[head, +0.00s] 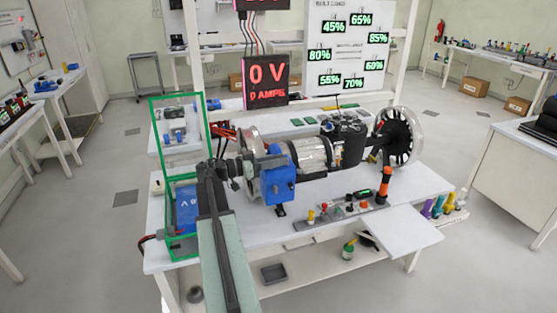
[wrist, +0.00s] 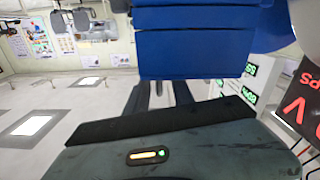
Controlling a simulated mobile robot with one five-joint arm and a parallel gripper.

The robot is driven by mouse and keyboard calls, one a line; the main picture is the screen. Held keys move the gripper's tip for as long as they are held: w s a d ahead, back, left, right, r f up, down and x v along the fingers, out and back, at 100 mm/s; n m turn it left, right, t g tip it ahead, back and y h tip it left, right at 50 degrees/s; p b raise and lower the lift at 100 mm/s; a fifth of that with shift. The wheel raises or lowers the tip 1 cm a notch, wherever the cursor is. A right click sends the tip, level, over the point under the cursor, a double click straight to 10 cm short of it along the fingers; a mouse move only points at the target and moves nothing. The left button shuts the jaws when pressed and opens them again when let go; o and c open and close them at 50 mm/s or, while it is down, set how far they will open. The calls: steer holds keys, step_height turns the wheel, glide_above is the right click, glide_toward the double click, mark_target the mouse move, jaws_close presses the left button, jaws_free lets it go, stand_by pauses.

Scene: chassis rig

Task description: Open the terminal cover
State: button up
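The terminal cover (head: 205,130) appears as a clear green-framed panel standing upright at the left of the bench in the head view. Below it is a green-framed box (head: 168,222) with a blue unit (head: 186,204) inside. My dark arm crosses in front of the box's right side. My gripper (head: 246,168) is right of the cover, beside a blue block (head: 276,182). In the wrist view two dark fingers (wrist: 165,94) show apart at their bases. A large blue surface (wrist: 195,40) hides their tips, so I cannot tell if they hold anything.
A motor rig with a black wheel (head: 400,136) fills the middle of the bench (head: 330,235). A red display (head: 267,82) reading 0 V and a board of green percentages (head: 350,50) stand behind. Small controls line the front edge. Open floor lies left of the bench.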

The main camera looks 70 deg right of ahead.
jaws_close()
stand_by(0.5)
stand_by(0.8)
